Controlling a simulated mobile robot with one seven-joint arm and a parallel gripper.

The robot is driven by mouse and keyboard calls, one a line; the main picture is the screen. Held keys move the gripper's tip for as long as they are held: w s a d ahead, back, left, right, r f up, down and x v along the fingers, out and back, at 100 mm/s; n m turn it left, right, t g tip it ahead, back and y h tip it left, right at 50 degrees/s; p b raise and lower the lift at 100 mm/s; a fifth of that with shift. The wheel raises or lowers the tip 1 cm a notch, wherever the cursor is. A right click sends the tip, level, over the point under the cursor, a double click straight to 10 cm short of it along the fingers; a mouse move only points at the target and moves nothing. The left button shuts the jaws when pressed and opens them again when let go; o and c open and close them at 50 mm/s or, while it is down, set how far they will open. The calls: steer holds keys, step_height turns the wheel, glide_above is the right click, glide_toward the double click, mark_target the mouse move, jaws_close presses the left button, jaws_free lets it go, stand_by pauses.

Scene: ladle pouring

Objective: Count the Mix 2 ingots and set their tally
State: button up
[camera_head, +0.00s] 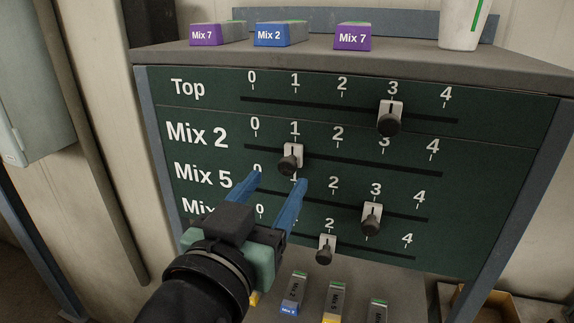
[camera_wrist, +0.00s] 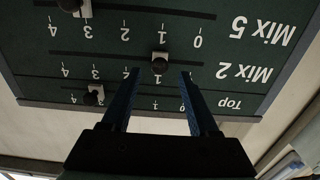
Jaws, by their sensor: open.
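My gripper (camera_head: 280,177) is open, its blue fingers pointing at the dark green tally board. The Mix 2 slider knob (camera_head: 290,160) stands at 1, just beyond the fingertips. In the wrist view, upside down, this knob (camera_wrist: 160,66) shows between the fingertips (camera_wrist: 160,72); contact cannot be told. A blue Mix 2 ingot (camera_head: 277,36) lies on the top shelf between two purple Mix 7 ingots (camera_head: 217,34) (camera_head: 352,38). A blue-ended Mix 2 ingot (camera_head: 292,298) lies on the lower shelf. My wrist hides part of that shelf.
The Top slider (camera_head: 390,120) stands at 3, the Mix 5 slider (camera_head: 371,218) at 3 and the bottom slider (camera_head: 326,249) at about 2. A yellow-ended ingot (camera_head: 334,302) and another ingot (camera_head: 377,311) lie below. A white cup (camera_head: 463,22) stands on top.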

mark_target(286, 170)
steer(key=p+x, duration=0.1)
steer(key=x, duration=0.4)
steer(key=shift+w+d+p, duration=0.15)
steer(key=shift+w+p, duration=0.15)
steer(key=shift+w, duration=0.05)
jaws_close()
stand_by(1.1)
